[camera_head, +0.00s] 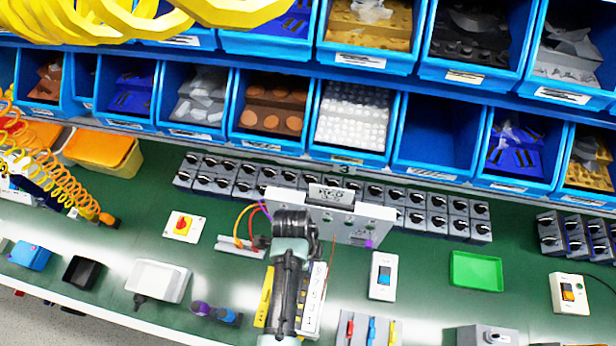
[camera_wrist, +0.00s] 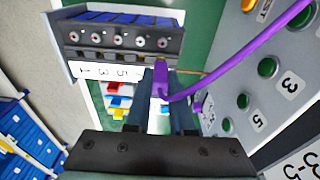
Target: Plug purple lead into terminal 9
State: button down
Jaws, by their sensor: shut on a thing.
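In the wrist view, my gripper (camera_wrist: 163,92) is shut on the purple lead's plug (camera_wrist: 160,76). The purple lead (camera_wrist: 235,62) runs from it up to the right. The plug tip is at the right end of the dark terminal block (camera_wrist: 120,42), in line with the rightmost screw. I cannot tell whether it is inserted. The white number strip (camera_wrist: 100,72) shows 1, 3 and 5; its right end is hidden by my gripper. In the head view, my gripper (camera_head: 292,222) is seen from behind, its fingertips hidden. The number strip (camera_head: 314,298) shows beside my arm.
A grey panel (camera_wrist: 250,100) with green round fittings stands close on the right in the wrist view; this upright panel (camera_head: 355,218) is behind my gripper in the head view. Blue bins (camera_head: 350,118) line the back.

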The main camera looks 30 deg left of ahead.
jog(key=shift+f+b, duration=0.6)
jog(key=shift+f, duration=0.25)
jog(key=c, duration=0.7)
grip_release()
jog(key=shift+r, duration=0.15)
notch_tip(320, 180, up, 13)
jog(key=a+b, duration=0.1)
jog(key=shift+s+a+b, duration=0.2)
jog(key=shift+a+b, duration=0.05)
jog(key=shift+b, duration=0.15)
